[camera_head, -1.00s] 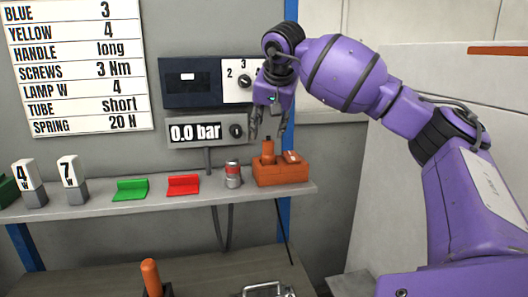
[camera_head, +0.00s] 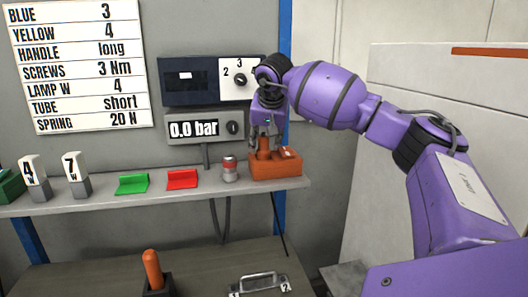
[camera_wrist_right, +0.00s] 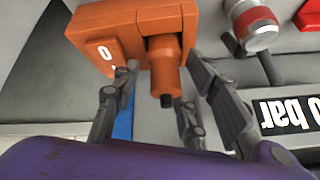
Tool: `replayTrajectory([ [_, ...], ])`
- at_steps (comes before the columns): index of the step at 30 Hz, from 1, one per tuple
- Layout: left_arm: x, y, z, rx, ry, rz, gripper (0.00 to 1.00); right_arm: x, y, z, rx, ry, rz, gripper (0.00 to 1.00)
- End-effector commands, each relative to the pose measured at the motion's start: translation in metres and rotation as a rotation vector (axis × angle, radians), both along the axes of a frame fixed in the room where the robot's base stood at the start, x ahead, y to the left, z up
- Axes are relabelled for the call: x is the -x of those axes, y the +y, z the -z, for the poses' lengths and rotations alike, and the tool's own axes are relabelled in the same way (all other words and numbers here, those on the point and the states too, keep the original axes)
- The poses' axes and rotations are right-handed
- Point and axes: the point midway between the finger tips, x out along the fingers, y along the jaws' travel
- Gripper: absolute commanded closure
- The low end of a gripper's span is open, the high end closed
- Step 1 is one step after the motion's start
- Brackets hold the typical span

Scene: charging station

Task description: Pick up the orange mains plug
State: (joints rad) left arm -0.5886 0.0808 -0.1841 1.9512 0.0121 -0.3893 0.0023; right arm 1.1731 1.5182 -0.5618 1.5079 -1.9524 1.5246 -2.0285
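The orange mains plug (camera_wrist_right: 165,78) stands upright in an orange block (camera_wrist_right: 108,20) with a switch marked 0. In the head view the plug (camera_head: 264,153) and the block (camera_head: 276,170) are at the right end of the shelf. My right gripper (camera_head: 264,145) is above the block with its fingers on either side of the plug. In the right wrist view the fingers of the right gripper (camera_wrist_right: 158,105) are apart, with visible gaps to the plug between them. My left gripper is not in view.
A red and silver can (camera_head: 229,169) stands just left of the block on the shelf (camera_head: 105,201). Red (camera_head: 182,179) and green (camera_head: 132,183) holders sit farther left. The pressure display (camera_head: 206,128) is on the wall close behind my right gripper.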

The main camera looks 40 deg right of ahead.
Motion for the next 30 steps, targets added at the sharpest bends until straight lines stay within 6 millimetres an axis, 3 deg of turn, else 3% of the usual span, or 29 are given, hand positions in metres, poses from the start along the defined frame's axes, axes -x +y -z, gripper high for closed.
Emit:
replayTrajectory([
  [1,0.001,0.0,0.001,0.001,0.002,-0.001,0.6,0.0,0.0,0.0,0.0,0.0,0.0,0.64],
  [9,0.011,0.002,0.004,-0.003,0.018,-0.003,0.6,0.0,0.0,0.0,-0.001,0.001,0.0,0.99],
  [22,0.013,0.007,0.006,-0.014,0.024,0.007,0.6,-0.001,0.0,-0.006,-0.001,-0.001,0.0,1.0],
  [28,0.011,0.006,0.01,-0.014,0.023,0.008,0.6,-0.001,0.001,-0.032,-0.002,-0.003,0.0,1.0],
  [30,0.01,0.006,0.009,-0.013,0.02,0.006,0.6,0.008,0.007,-0.044,0.001,-0.001,-0.002,1.0],
])
